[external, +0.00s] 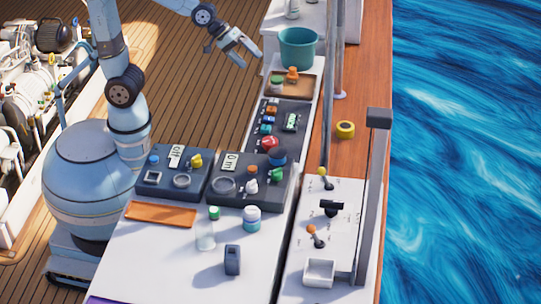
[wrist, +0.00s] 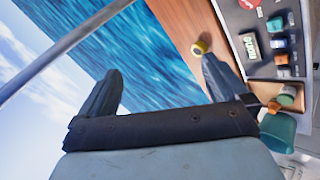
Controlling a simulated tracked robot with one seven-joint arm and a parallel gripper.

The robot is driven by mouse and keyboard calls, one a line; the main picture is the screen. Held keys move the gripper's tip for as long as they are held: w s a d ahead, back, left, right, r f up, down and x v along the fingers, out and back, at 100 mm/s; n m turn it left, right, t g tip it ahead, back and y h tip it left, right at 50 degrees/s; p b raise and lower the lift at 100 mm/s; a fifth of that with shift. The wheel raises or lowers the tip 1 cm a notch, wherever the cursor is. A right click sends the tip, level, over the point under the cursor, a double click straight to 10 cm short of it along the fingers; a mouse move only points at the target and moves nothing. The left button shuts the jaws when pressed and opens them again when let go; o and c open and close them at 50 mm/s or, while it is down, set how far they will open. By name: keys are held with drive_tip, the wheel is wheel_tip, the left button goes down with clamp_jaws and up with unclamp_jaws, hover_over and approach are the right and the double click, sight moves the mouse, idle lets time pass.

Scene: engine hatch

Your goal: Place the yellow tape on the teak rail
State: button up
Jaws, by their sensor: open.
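The yellow tape (external: 345,129) is a small roll with a dark centre. It lies on the brown teak rail (external: 359,85) along the right side of the console, right of the metal post. In the wrist view the tape (wrist: 199,47) shows on the teak rail (wrist: 180,22), just beyond the tip of the right finger. My gripper (external: 240,48) is open and empty, up in the air left of the green bucket in the external view. In the wrist view its two fingers (wrist: 160,78) are spread wide, with water seen between them.
A green bucket (external: 298,47) and a wooden tray (external: 293,86) stand at the console's far end. Metal posts (external: 340,60) rise beside the rail. Dark panels with switches and knobs (external: 283,125) fill the middle. A tall lever (external: 372,190) stands near right. Open water lies beyond the rail.

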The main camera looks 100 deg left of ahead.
drive_tip(key=s+a+m+g, duration=0.1)
drive_tip(key=s+m, duration=0.5)
drive_tip(key=s, duration=0.6)
drive_tip(key=s+a+m+g+y, duration=0.1)
drive_tip(key=s+m, duration=0.5)
drive_tip(key=s, duration=0.7)
drive_tip(key=shift+a+f+g, duration=0.2)
drive_tip(key=shift+a+g, duration=0.6)
drive_tip(key=shift+a, duration=0.05)
